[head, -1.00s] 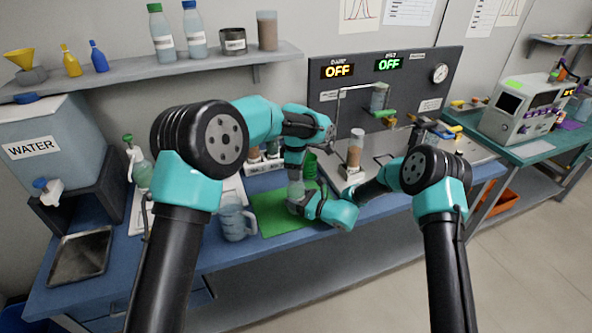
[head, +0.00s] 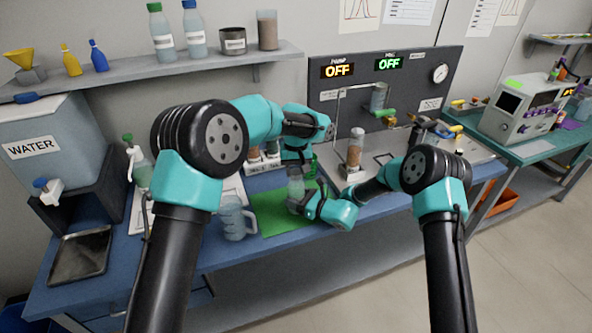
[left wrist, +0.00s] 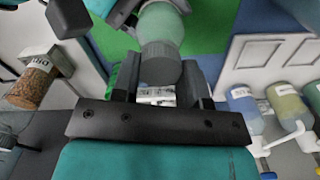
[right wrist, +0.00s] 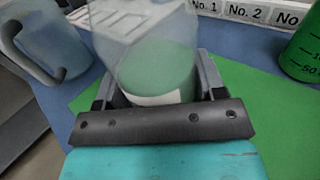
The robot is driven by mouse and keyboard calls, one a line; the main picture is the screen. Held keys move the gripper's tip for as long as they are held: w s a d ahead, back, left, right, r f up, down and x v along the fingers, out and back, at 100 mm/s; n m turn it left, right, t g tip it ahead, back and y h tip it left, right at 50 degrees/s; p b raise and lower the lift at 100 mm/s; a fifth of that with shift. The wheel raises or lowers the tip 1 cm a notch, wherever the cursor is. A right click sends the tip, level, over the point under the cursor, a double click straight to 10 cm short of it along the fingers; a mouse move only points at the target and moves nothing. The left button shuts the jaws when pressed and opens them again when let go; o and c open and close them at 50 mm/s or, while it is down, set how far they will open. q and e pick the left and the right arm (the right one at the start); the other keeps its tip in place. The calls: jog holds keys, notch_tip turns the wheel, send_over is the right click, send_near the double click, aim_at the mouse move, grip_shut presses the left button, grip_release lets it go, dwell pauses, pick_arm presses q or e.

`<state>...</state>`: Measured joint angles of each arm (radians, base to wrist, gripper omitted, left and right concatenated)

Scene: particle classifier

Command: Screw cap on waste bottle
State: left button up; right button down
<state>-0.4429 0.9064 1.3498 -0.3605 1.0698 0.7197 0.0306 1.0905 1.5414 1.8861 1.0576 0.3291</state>
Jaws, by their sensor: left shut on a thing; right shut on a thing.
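The waste bottle (head: 296,188) is translucent grey-green and stands about upright over the green mat (head: 275,215) in the head view. My right gripper (head: 303,204) is shut on its side, low down. In the right wrist view the clear bottle body (right wrist: 150,50) rises between the fingers, with a pale label low on it. My left gripper (head: 296,170) points down at the bottle's top. I cannot tell how far the cap is seated.
A green graduated container (right wrist: 307,50) is close by in the right wrist view. A numbered rack (right wrist: 240,10) lies behind. A brown-filled column (head: 355,150) stands right of my left gripper. The bench's front edge is close.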

pick_arm(q)
jog(key=m, duration=1.7)
jog(key=shift+m, duration=0.3)
jog(key=m, duration=0.8)
jog(key=shift+m, duration=0.4)
jog(key=m, duration=0.3)
jog(key=shift+m, duration=0.4)
jog(key=m, duration=0.3)
jog(key=shift+f+m, duration=0.1)
jog(key=shift+m, duration=0.3)
jog(key=m, duration=0.4)
jog(key=shift+m, duration=0.4)
jog(key=o, duration=1)
jog(key=shift+c, duration=0.2)
